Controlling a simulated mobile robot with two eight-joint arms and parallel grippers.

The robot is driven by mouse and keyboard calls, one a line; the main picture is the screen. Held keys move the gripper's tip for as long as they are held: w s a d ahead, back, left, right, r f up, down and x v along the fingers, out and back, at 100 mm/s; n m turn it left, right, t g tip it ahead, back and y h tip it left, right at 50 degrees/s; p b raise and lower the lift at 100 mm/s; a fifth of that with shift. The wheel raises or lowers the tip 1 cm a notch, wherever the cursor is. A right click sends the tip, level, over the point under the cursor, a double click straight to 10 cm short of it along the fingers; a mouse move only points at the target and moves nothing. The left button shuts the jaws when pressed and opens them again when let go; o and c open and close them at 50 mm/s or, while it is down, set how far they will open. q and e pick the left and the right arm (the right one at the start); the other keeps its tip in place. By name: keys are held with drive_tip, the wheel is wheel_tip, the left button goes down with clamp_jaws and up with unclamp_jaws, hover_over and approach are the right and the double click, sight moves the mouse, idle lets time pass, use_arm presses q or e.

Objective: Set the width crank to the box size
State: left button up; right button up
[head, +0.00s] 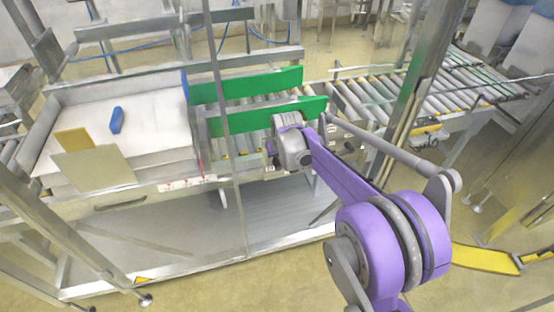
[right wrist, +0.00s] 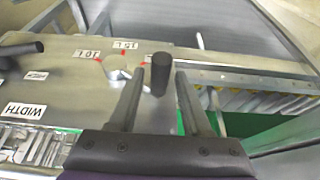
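In the right wrist view, a metal crank (right wrist: 121,74) sits on a grey panel with red marks and volume labels around it. Its upright black handle (right wrist: 160,73) stands between the two fingers of my right gripper (right wrist: 162,82). The fingers are open, with a narrow gap showing on each side of the handle. A WIDTH label (right wrist: 24,113) is on the panel at left. In the head view, my right arm reaches to the machine's front edge; its wrist (head: 291,148) hides the crank and the fingers. My left gripper is not in view.
A second black handle (right wrist: 18,49) is at the panel's left. Two green guide rails (head: 245,85) run above the rollers. A roller conveyor (head: 370,98) continues right. A steel post (head: 222,110) stands in front.

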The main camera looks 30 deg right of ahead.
clamp_jaws()
idle(1.2)
